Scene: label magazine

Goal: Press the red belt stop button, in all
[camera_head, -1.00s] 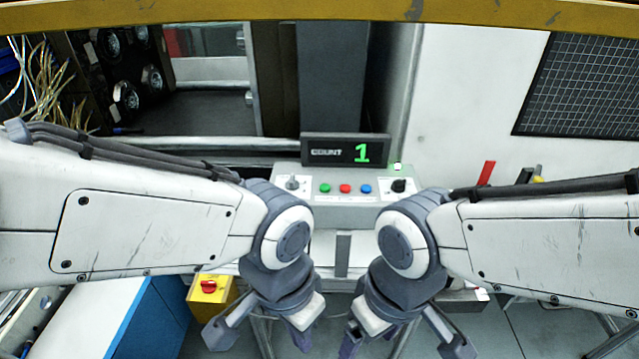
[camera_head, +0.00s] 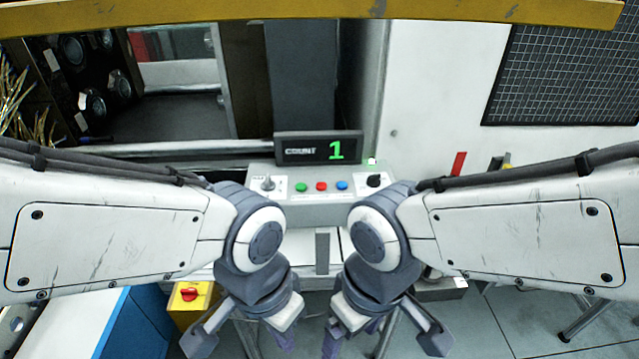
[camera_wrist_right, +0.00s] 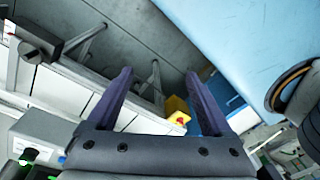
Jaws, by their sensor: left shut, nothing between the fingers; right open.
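The red button (camera_head: 321,186) sits on the grey control box (camera_head: 325,209), between a green button (camera_head: 301,188) and a blue button (camera_head: 342,185). A black count display (camera_head: 318,149) behind the box shows a green 1. My left gripper (camera_head: 284,340) is shut and empty, pointing down in front of and below the box at the lower picture edge. My right gripper (camera_head: 350,340) is beside it, also low and apart from the buttons. The right wrist view shows its two fingers (camera_wrist_right: 158,80) spread with nothing between them.
A yellow box with a red knob (camera_head: 190,295) stands at lower left beside a blue-sided white cabinet (camera_head: 140,318). Dark knobs (camera_head: 374,180) flank the buttons. A yellow beam (camera_head: 300,22) crosses the top. A white wall with a black mesh panel (camera_head: 565,75) is at right.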

